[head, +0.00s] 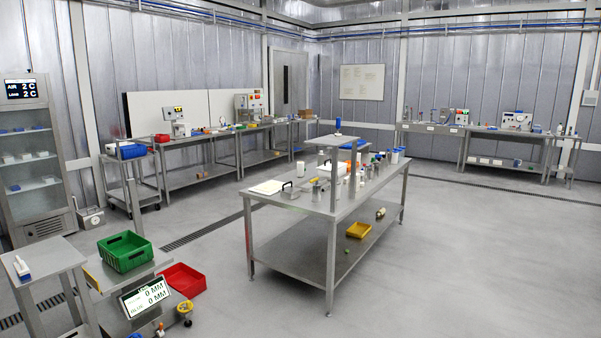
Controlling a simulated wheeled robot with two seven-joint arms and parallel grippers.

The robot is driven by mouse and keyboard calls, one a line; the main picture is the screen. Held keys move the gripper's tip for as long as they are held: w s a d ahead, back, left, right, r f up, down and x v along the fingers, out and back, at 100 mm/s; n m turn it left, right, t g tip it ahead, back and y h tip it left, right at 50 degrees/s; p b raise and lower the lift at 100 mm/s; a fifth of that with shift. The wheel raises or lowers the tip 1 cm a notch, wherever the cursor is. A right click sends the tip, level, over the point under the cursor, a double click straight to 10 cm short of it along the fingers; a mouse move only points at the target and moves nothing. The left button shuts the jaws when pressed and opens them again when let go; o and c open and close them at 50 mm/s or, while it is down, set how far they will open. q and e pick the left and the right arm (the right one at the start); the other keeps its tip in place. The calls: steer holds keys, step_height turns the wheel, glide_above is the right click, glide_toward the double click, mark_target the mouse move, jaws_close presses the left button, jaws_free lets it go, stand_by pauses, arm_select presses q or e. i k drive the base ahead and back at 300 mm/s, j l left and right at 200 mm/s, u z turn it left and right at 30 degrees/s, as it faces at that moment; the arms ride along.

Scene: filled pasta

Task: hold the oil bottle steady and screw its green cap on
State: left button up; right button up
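Neither of my grippers is in the head view. I cannot pick out the oil bottle for certain; several small bottles and containers stand on the central steel table (300,206), too small to tell apart. A tiny green item (346,251) lies on that table's lower shelf, and I cannot tell whether it is the cap.
A yellow tray (359,230) sits on the lower shelf. A green crate (125,252), red bin (184,280) and display (146,296) are at the lower left. A glass-door fridge (32,150) stands at left. Open floor (470,265) lies right of the table.

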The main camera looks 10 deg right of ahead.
mark_target(299, 164)
steer(key=i+u, duration=0.1)
steer(key=i, duration=2.35)
steer(key=i+j+z, duration=0.1)
steer(key=i+z, duration=0.2)
steer(key=i, duration=0.35)
steer(key=i+j+z, duration=0.25)
steer(key=i, duration=0.35)
steer(key=i+j+z, duration=0.3)
steer(key=i, duration=0.3)
steer(key=i+j+z, duration=0.3)
steer(key=i+j, duration=0.25)
